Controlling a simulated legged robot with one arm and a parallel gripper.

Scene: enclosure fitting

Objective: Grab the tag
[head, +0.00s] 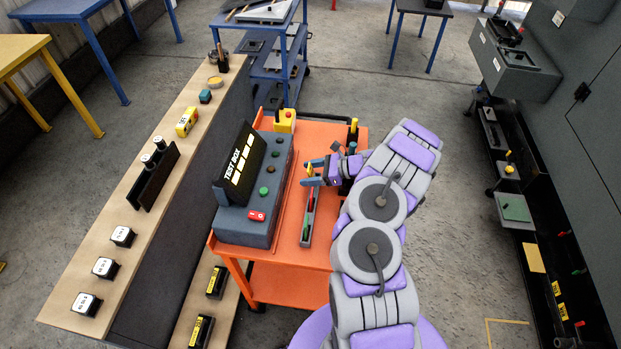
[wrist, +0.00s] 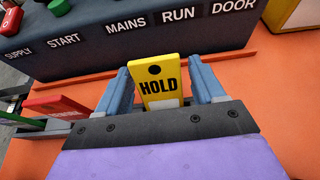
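The yellow tag (wrist: 158,82) with a black hole and the word HOLD stands between the two blue-grey fingers of my gripper (wrist: 162,88) in the wrist view. The fingers are apart, one on each side of the tag, with narrow gaps seeming to show beside it. The tag's lower end is hidden by the gripper body. In the head view my gripper (head: 313,173) is over the orange cart, with a bit of the yellow tag (head: 309,168) showing between its fingers.
A grey TEST BOX console (head: 262,195) stands left of my gripper on the orange cart (head: 285,262). A narrow grey rack (head: 308,222) with red and green pieces lies beside it; a red tag (wrist: 60,106) shows in the wrist view. A yellow block (head: 285,121) stands behind.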

